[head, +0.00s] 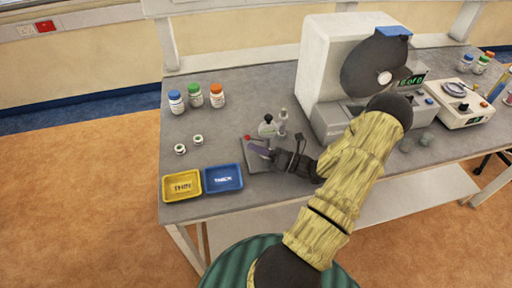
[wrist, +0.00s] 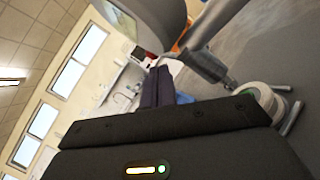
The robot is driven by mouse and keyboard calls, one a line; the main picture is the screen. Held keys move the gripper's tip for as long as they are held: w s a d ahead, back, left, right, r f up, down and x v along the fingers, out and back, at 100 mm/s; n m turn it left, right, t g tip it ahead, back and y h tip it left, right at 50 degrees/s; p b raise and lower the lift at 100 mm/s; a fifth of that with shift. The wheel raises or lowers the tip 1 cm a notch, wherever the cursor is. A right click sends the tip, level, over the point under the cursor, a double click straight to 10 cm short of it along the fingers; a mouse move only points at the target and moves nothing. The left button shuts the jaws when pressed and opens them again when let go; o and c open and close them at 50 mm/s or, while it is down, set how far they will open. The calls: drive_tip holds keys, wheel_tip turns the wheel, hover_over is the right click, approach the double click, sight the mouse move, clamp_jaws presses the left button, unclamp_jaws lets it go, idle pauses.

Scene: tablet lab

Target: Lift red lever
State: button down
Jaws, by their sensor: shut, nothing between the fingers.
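A small red tip (head: 248,137), which looks like the end of the red lever, shows at the far edge of a flat grey plate (head: 250,166) on the bench. The rest of the lever is hidden or too small to tell. My gripper (head: 259,151) is low over the plate, just in front of and slightly right of the red tip. Whether it touches the lever or plate I cannot tell. In the wrist view the gripper (wrist: 158,85) has its dark fingers together, with nothing seen between them.
A yellow tray (head: 182,199) and a blue tray (head: 223,191) lie left of the plate. Flasks (head: 267,129) stand just behind my gripper. A large white machine (head: 316,70) stands behind my arm. Several capped bottles (head: 195,98) stand at the back left.

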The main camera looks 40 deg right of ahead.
drive_tip(key=b+v, duration=0.2)
drive_tip(key=v, duration=0.5)
drive_tip(key=shift+s+d, duration=0.15)
drive_tip(key=shift+s, duration=0.1)
